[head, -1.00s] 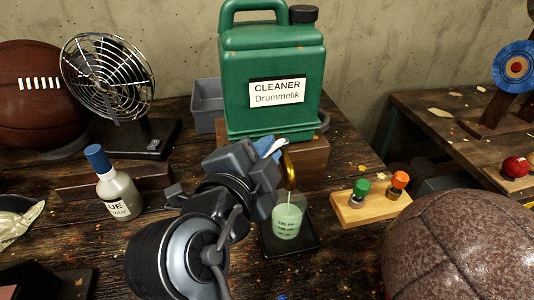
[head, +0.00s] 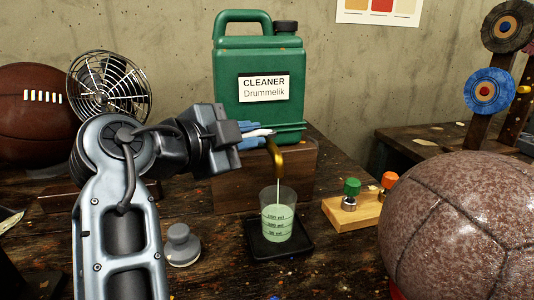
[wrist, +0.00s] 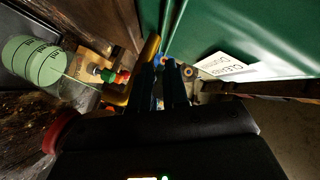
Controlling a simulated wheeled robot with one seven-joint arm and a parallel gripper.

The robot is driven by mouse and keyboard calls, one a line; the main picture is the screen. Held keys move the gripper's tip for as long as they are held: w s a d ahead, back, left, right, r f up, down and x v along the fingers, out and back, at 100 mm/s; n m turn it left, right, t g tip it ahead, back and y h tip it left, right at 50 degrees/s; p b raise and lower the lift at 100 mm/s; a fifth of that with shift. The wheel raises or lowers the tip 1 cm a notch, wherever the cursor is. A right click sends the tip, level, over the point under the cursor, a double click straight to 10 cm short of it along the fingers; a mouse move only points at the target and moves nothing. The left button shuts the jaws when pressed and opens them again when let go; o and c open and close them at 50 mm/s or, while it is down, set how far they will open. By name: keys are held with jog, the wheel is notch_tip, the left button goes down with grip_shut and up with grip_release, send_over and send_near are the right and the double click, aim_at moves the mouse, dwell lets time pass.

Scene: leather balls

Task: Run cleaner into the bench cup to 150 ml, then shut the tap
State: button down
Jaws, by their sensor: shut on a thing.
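The green cleaner jug (head: 245,60) stands on a wooden block (head: 290,172). Its brass tap spout (head: 277,155) points down over the clear bench cup (head: 278,222). A thin pale stream falls from the spout into the cup. Pale green liquid fills much of the cup, its surface close to the top, 150 ml mark; I cannot read it exactly. My gripper (head: 262,138) is at the tap, shut on the tap handle, which its fingers mostly hide. In the wrist view the fingers (wrist: 162,85) sit beside the brass spout, and the cup (wrist: 38,65) shows at left.
The cup stands on a dark square pad (head: 258,250). A wooden stand with green and orange knobs (head: 352,212) and a large brown ball (head: 460,230) are at right. A fan (head: 108,85) and a football (head: 35,115) are at left. A grey weight (head: 182,245) sits in front.

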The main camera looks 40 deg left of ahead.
jog(key=shift+a+r, duration=0.15)
jog(key=c, duration=1.4)
grip_release()
jog(key=shift+c, duration=0.2)
jog(key=v, duration=0.7)
jog(key=shift+s, duration=0.4)
